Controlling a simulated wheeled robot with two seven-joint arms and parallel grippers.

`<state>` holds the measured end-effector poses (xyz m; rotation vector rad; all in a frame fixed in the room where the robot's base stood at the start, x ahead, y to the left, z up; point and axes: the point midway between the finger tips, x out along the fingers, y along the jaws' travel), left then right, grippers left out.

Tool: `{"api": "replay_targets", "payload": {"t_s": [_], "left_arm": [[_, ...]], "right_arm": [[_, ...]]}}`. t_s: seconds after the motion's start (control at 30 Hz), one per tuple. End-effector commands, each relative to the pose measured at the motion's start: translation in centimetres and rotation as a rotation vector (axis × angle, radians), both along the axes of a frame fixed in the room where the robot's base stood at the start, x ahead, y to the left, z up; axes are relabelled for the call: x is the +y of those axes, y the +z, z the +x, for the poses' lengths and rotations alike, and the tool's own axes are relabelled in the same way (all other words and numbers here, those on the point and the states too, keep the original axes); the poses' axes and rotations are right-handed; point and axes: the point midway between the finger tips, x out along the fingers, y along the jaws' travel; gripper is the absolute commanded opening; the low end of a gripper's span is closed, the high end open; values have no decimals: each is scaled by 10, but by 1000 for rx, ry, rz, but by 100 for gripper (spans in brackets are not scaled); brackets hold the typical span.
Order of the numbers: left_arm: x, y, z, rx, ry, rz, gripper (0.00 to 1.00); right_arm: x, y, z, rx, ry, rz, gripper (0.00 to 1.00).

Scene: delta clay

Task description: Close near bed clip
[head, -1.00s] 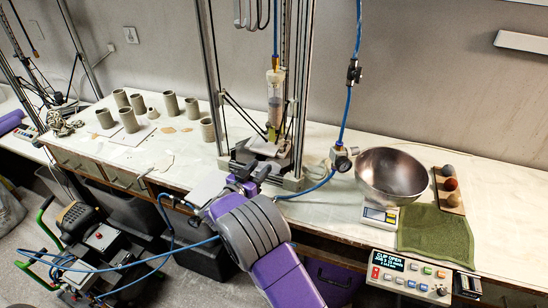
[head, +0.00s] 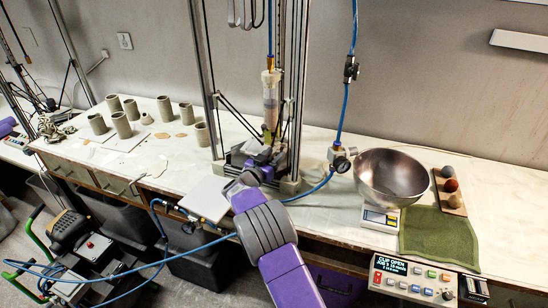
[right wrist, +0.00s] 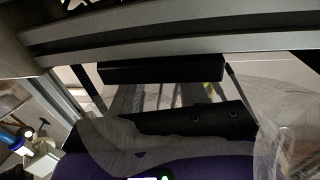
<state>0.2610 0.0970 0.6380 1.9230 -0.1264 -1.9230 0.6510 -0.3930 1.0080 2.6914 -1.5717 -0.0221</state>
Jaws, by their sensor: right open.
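The delta clay printer stands at the back middle of the bench, with a clay cartridge (head: 270,100) hanging over its small bed. My right gripper (head: 257,163) reaches in at the front of the printer base, close to the bed. Its dark jaws (right wrist: 168,96) are apart in the right wrist view, and I see nothing gripped. The near bed clip cannot be made out; my purple hand and arm cover the bed's front. The control box (head: 414,281) has a display reading "CLIP OPEN". My left gripper is not in view.
A steel bowl (head: 391,176) sits on a scale (head: 380,218) beside a green towel (head: 438,236). Blue air hoses run past the printer to a regulator (head: 340,160). Several clay cups (head: 122,126) stand at left. Printer uprights (head: 208,75) flank the gripper.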

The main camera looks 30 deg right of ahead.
Motion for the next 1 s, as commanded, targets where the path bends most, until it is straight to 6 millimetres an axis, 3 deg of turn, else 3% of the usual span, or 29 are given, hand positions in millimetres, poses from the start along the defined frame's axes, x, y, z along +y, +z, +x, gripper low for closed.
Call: {"api": "replay_targets", "payload": {"t_s": [0.33, 0.6, 1.0], "left_arm": [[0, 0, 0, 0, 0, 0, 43], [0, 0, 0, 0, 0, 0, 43], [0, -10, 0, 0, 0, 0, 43]], "right_arm": [[-3, 0, 2, 1, 0, 0, 41], [-3, 0, 2, 1, 0, 0, 0], [-8, 0, -3, -1, 99, -4, 0]]}}
